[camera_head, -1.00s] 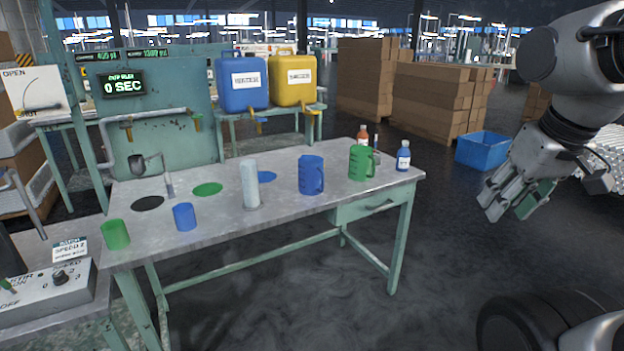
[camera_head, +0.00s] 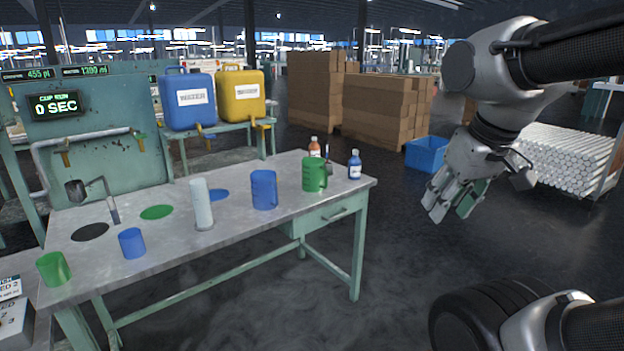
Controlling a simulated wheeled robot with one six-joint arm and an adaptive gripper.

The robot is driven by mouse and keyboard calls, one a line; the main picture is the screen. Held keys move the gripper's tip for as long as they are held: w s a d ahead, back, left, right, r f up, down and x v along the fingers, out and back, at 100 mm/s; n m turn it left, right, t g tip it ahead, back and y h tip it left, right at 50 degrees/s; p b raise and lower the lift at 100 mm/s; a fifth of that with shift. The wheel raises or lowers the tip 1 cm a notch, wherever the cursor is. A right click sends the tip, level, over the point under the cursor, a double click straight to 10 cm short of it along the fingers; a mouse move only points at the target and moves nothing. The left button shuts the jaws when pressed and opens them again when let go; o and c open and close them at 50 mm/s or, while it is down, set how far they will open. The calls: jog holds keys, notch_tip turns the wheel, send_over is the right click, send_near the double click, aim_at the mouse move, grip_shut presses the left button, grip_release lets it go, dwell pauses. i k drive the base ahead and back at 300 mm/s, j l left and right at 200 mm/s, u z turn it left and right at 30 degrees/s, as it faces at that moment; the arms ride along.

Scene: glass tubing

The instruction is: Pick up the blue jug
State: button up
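The blue jug (camera_head: 264,190) stands upright on the metal table (camera_head: 160,250), with its handle towards the right. A green jug (camera_head: 314,175) stands just right of it, and a white cylinder (camera_head: 201,204) stands to its left. My gripper (camera_head: 452,208) hangs in the air to the right of the table, well apart from the jug, with its fingers pointing down. No object shows in it. A gap seems to show between its fingers, and it looks open.
A blue cup (camera_head: 131,243) and a green cup (camera_head: 54,269) stand at the table's left. Small bottles, one blue (camera_head: 355,164) and one orange-red (camera_head: 314,147), stand at the right end. A blue bin (camera_head: 427,153) is on the floor behind.

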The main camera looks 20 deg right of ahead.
aim_at(264, 186)
jog(key=i+u, duration=0.35)
jog(key=i, duration=0.2)
jog(key=i+l+u, duration=0.2)
jog(key=i+u, duration=0.2)
jog(key=i, duration=0.1)
